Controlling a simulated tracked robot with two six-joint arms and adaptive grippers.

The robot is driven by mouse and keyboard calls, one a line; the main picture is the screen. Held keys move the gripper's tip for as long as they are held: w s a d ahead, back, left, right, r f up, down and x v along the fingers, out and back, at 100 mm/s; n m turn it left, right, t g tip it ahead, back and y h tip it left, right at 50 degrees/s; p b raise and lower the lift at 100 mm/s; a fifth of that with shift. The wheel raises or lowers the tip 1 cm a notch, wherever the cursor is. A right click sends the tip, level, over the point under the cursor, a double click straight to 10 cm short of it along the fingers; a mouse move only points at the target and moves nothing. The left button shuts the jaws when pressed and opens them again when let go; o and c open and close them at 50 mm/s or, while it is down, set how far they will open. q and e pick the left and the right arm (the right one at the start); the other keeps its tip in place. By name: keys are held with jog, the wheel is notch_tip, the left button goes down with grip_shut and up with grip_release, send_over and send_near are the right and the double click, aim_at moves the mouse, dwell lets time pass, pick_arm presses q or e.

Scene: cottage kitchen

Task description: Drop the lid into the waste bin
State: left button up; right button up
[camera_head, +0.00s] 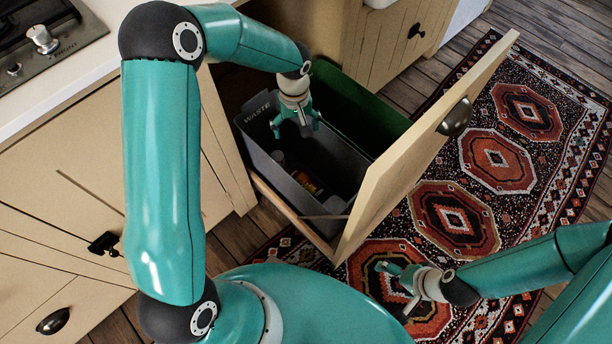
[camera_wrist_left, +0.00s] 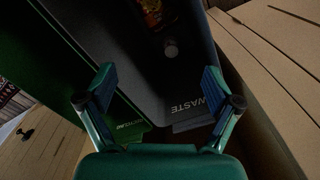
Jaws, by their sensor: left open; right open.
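The waste bin (camera_head: 262,158) is a grey open-topped tub marked WASTE in the pulled-out drawer. It also fills the middle of the left wrist view (camera_wrist_left: 187,85). My left gripper (camera_head: 297,128) is over the bin's opening, pointing down, its fingers apart and empty in the left wrist view (camera_wrist_left: 158,82). A dark package with orange print (camera_head: 308,182) lies inside the bin. A small pale round thing (camera_wrist_left: 171,50) shows in the bin in the wrist view; I cannot tell whether it is the lid. My right gripper (camera_head: 400,286) is open and empty over the rug.
A green bin (camera_head: 372,112) stands beside the waste bin in the same drawer. The drawer's tall wooden front (camera_head: 425,150) stands on the right side of the bins. The counter with a hob (camera_head: 45,55) is at the upper left. A patterned rug (camera_head: 497,160) covers the floor.

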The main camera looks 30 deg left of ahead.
pick_arm(q)
notch_tip(320, 180, up, 12)
dwell(0.6)
dwell(0.4)
